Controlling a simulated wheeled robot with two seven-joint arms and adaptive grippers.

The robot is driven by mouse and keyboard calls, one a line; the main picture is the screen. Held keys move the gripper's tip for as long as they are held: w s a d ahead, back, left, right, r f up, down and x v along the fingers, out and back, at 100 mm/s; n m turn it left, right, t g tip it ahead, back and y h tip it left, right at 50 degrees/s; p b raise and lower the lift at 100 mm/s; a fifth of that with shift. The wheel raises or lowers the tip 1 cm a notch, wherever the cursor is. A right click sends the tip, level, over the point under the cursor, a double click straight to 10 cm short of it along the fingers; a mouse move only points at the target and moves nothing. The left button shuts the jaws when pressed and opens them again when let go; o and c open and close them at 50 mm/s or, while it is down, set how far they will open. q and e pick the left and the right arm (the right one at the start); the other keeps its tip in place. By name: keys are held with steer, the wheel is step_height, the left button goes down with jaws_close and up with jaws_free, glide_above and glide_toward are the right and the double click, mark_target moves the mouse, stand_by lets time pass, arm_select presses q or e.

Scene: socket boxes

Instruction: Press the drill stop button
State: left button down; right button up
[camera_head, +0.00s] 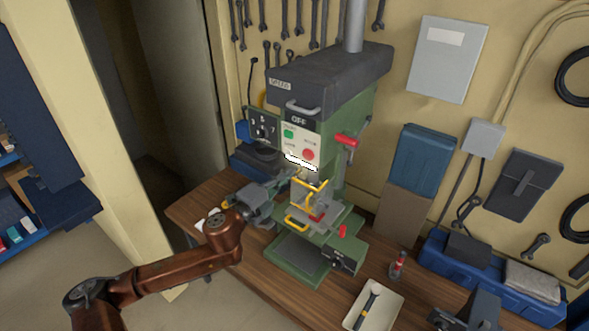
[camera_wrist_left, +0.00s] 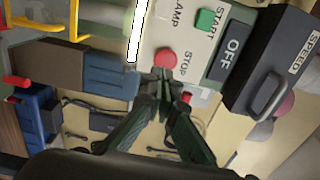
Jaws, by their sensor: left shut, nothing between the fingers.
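The red round stop button (camera_head: 308,154) is on the white front panel of the green drill press (camera_head: 345,120), right of and below the green start button (camera_head: 289,133). In the left wrist view the stop button (camera_wrist_left: 165,58) sits beside the word STOP, with the start button (camera_wrist_left: 205,18) above right. My left gripper (camera_head: 297,174) is in front of the drill, below the panel. Its fingers are shut and empty. In the wrist view its fingertips (camera_wrist_left: 160,75) lie just below the stop button in the picture; I cannot tell whether they touch it.
A yellow guard frame (camera_head: 312,190) stands below the panel, close to my fingers. A red-tipped lever (camera_head: 346,140) sticks out at the drill's right. A white tray (camera_head: 385,308) and a small red bottle (camera_head: 397,265) are on the wooden bench (camera_head: 262,290).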

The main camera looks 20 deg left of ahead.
arm_select(q)
steer(key=b+v, duration=0.1)
steer(key=v, duration=0.5)
steer(key=shift+f+b, duration=0.3)
steer(key=shift+b, duration=0.1)
arm_select(e)
steer(key=f, duration=0.2)
steer(key=shift+s+f, duration=0.2)
steer(key=shift+f, duration=0.1)
